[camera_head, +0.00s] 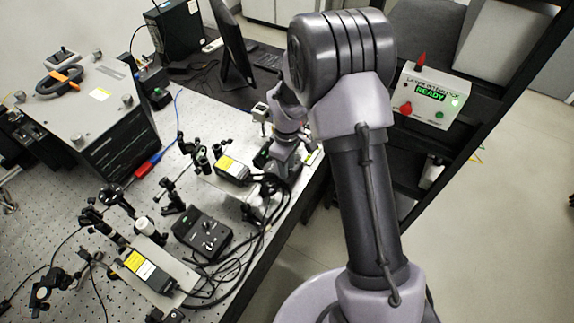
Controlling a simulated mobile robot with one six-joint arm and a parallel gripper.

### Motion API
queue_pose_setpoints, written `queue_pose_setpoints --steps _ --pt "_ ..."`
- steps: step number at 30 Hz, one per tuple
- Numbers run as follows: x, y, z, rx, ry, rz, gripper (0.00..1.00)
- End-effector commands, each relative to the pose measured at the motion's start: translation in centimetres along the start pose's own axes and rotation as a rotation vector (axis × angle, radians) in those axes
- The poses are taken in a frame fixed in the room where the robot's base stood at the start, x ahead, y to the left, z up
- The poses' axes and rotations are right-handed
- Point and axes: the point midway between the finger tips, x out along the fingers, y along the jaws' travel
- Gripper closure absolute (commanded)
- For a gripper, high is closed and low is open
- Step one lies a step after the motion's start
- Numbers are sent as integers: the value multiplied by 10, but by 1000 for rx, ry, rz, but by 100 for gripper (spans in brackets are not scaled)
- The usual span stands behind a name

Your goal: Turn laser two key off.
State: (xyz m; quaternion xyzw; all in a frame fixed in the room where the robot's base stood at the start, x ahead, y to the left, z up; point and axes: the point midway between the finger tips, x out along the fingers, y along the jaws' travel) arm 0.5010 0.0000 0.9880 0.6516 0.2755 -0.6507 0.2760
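My gripper (272,160) is at the right edge of the optical table, pointing down, partly hidden by my own wrist. Whether its fingers are open or shut does not show. It is over or beside a dark device just right of a black laser unit with a yellow and white label (232,168). A second labelled laser unit (150,270) lies nearer the front, with a black controller box with knobs (203,233) behind it to the right. No key can be made out, and I cannot tell which unit is laser two.
Cables (255,240) loop along the front right table edge. Optical posts (115,198) crowd the left and middle. A large grey box (75,105) and a monitor (232,45) stand behind. A white interlock box reading READY (430,97) hangs on a black rack at right.

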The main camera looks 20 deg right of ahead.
Motion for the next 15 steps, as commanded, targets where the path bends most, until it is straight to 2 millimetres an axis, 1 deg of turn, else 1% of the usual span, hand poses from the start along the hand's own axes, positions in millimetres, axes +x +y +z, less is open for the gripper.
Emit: queue_pose_setpoints --steps 5,8,11,15 --pt "-3 0 0 0 0 0 72" --pt "-17 1 0 0 1 2 72" --pt "-45 1 -1 2 3 2 72" --pt "-94 1 -1 1 3 3 72"
